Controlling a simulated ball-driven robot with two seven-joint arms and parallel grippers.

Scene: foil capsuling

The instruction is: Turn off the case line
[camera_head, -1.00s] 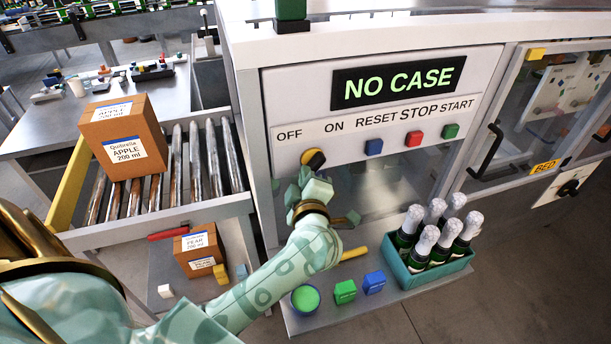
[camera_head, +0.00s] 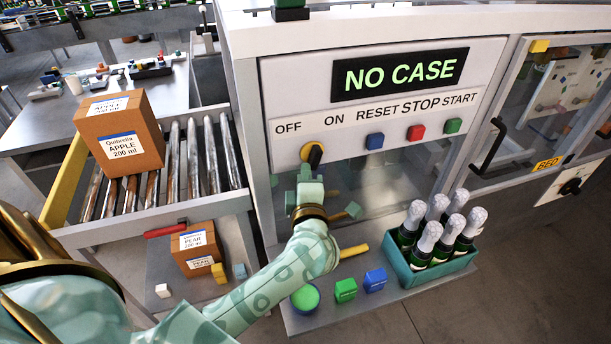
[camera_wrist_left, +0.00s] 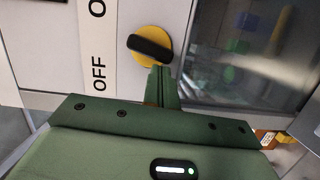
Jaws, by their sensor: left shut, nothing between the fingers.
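The case line's switch is a yellow round knob (camera_head: 308,152) with a black handle, on the white panel (camera_head: 400,125) below the labels OFF and ON. Its black handle stands nearly upright, between the two labels. The knob also shows in the left wrist view (camera_wrist_left: 150,46), with the word OFF beside it. My left gripper (camera_head: 305,174) is just below the knob in the head view, shut and empty. In the left wrist view its closed fingers (camera_wrist_left: 163,84) end close to the knob's rim; whether they touch it I cannot tell. My right gripper is not in view.
The display (camera_head: 400,74) reads NO CASE. Blue, red and green buttons (camera_head: 415,132) sit right of the knob. Below stand a teal crate of bottles (camera_head: 446,270), a green block (camera_head: 345,290) and a blue block (camera_head: 375,281). An apple carton (camera_head: 120,135) rests on rollers at left.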

